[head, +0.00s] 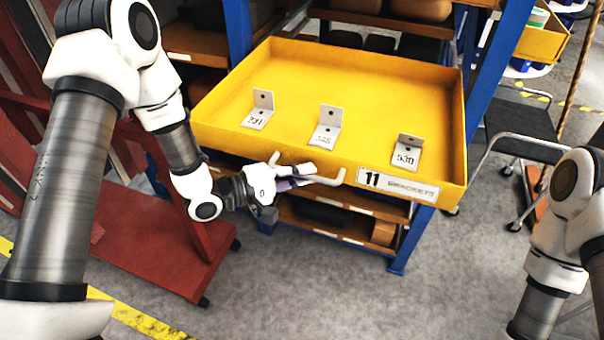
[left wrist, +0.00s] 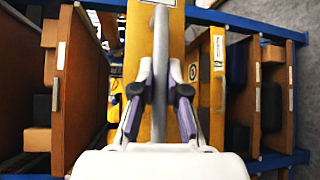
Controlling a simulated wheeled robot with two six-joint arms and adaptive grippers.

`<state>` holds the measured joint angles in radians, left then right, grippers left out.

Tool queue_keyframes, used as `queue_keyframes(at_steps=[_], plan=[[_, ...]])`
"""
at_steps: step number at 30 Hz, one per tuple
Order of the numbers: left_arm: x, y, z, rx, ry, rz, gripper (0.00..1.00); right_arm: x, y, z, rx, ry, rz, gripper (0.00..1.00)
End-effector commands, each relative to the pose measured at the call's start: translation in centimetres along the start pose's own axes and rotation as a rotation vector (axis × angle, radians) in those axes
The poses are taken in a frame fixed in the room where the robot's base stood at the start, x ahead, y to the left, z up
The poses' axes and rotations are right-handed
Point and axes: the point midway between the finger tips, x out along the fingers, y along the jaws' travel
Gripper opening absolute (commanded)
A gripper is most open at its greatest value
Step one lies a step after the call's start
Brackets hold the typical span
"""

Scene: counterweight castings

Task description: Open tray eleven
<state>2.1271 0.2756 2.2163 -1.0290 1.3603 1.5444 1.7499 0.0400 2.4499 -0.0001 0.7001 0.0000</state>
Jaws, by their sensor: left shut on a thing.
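The yellow tray eleven (head: 350,84) is pulled out of the blue rack towards me. Its front carries a label with "11" and "BRACKETS" (head: 398,187). Three metal brackets stand in it, marked 331 (head: 258,110), 325 (head: 327,127) and 530 (head: 407,151). A pale bar handle (head: 338,180) runs along the tray front. My left gripper (head: 300,181) is shut on this handle. In the left wrist view the handle (left wrist: 161,60) passes between the two fingers (left wrist: 160,100). My right arm shows at the right edge, but its gripper is out of view.
The blue rack (head: 402,244) holds brown shelves with castings above and below the tray. A red cart (head: 160,245) stands at the left, close to my left arm. A black step stool (head: 520,130) stands at the right. The grey floor in front is clear.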

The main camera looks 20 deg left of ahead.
Motion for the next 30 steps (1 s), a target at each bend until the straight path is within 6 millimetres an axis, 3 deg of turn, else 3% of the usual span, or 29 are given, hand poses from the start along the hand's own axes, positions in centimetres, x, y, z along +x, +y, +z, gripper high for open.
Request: queue_keyframes(at_steps=[3, 4, 6, 19, 30], plan=[[0.0, 0.0, 0.0, 0.000, 0.000, 0.000, 0.00, 0.0, 0.0, 0.0, 0.000, 0.000, 0.000, 0.40], [0.0, 0.0, 0.0, 0.000, 0.000, 0.000, 0.17, 0.0, 0.0, 0.0, 0.000, 0.000, 0.000, 0.40], [0.0, 0.0, 0.0, 0.000, 0.000, 0.000, 0.39, 0.0, 0.0, 0.0, 0.000, 0.000, 0.000, 0.40], [-0.9, 0.0, -0.2, -0.002, 0.005, 0.000, 0.39, 0.0, 0.0, 0.0, 0.000, 0.000, 0.000, 0.40], [-7.6, 0.2, -0.3, -0.006, 0.008, 0.005, 0.39, 0.0, 0.0, 0.0, 0.000, 0.000, 0.000, 0.40]])
